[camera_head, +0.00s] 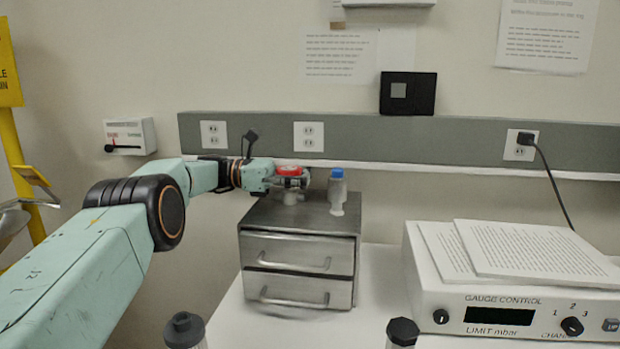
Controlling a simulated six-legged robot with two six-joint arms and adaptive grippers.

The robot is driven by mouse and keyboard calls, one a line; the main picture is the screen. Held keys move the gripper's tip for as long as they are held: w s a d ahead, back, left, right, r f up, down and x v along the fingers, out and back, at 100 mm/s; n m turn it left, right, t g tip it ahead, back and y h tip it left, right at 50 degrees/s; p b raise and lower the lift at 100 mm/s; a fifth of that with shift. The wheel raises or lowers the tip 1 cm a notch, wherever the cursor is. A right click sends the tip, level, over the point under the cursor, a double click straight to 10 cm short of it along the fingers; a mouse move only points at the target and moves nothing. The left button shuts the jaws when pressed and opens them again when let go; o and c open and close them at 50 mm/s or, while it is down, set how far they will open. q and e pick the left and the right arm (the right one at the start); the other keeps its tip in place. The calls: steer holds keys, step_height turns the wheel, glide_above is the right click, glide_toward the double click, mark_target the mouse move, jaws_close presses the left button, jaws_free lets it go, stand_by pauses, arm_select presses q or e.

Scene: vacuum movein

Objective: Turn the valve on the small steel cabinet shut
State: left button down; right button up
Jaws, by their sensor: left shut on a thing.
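The small steel cabinet (298,248) with two drawers stands on the white table. A valve with a red top (290,171) sits on the cabinet's top, towards the back left. My left arm reaches in from the left, and my left gripper (303,179) is shut on the valve. The fingers and the valve overlap, so the exact grip and the valve's angle are hard to tell. My right gripper is not in view.
A clear bottle with a blue cap (337,191) stands on the cabinet just right of the valve. A white gauge control box (480,312) with papers (530,250) on it stands at the right. Two black-capped bottles (184,330) (402,331) stand in front.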

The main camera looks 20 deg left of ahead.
arm_select(q)
steer(key=shift+a+r, duration=0.3)
steer(key=shift+r, duration=0.15)
steer(key=c, duration=1.3)
jaws_free()
steer(key=shift+c, duration=0.2)
steer(key=shift+o, duration=1.4)
steer(key=shift+s+a+f, duration=0.1)
steer(key=shift+a+f, duration=0.05)
steer(key=shift+a, duration=0.05)
steer(key=shift+o, duration=0.8)
steer(key=shift+f, duration=0.1)
steer(key=shift+o, duration=0.4)
steer(key=shift+d, duration=0.35)
steer(key=shift+a, duration=0.25)
steer(key=shift+w+d+n+t+p, duration=0.15)
steer(key=shift+n+t, duration=0.15)
steer(key=shift+t, duration=0.15)
steer(key=shift+w+n+t+p, duration=0.15)
steer(key=shift+n+t, duration=0.15)
steer(key=shift+t, duration=0.15)
steer(key=shift+s+y, duration=0.1)
steer(key=shift+y, duration=0.2)
